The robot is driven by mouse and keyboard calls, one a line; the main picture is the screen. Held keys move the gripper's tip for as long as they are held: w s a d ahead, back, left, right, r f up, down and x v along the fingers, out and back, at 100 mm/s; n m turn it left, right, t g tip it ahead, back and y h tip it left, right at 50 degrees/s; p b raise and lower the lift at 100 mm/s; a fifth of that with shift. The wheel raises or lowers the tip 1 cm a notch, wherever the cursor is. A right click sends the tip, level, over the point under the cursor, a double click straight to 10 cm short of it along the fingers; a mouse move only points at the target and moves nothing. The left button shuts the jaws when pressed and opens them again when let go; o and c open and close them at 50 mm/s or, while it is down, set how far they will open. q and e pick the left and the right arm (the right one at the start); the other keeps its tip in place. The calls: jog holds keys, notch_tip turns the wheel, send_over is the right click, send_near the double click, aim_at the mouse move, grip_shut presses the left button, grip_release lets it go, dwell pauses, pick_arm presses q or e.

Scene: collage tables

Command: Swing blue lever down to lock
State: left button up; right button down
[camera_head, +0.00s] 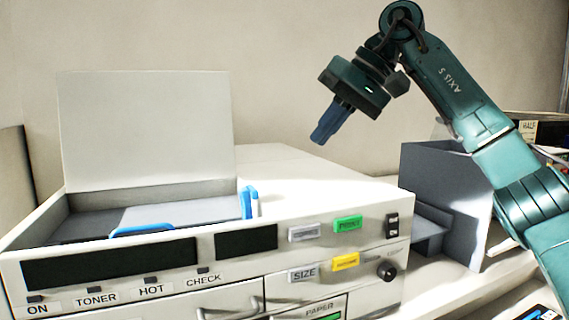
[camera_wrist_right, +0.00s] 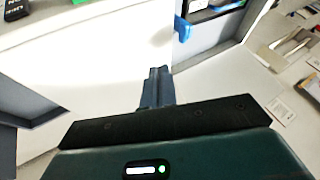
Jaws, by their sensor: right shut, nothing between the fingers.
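The blue lever (camera_head: 249,202) stands upright at the right edge of the open bay on top of the white machine (camera_head: 330,190). It also shows in the right wrist view (camera_wrist_right: 182,29) near the top, beyond the fingers. A blue handle (camera_head: 143,229) lies low at the front of the bay. My right gripper (camera_head: 322,138) is shut and empty, above and to the right of the lever and apart from it. Its closed fingers also show in the right wrist view (camera_wrist_right: 158,73). My left gripper is in neither view.
A pale lid (camera_head: 145,130) stands raised behind the open bay. The machine's front has dark displays (camera_head: 110,262), a green button (camera_head: 348,224) and a yellow button (camera_head: 346,261). A grey box (camera_head: 440,185) stands to the right. The machine top right of the lever is clear.

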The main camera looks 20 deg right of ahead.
send_near(250, 207)
jog(key=w+d+f, duration=0.2)
jog(key=w, duration=0.1)
jog(key=w+d+f, duration=0.1)
jog(key=shift+w+d, duration=0.15)
jog(key=shift+w, duration=0.15)
jog(key=a, duration=0.3)
jog(key=shift+a+f, duration=0.15)
jog(key=shift+a, duration=0.05)
jog(key=shift+a+f, duration=0.1)
jog(key=shift+a, duration=0.25)
jog(key=shift+s, duration=0.1)
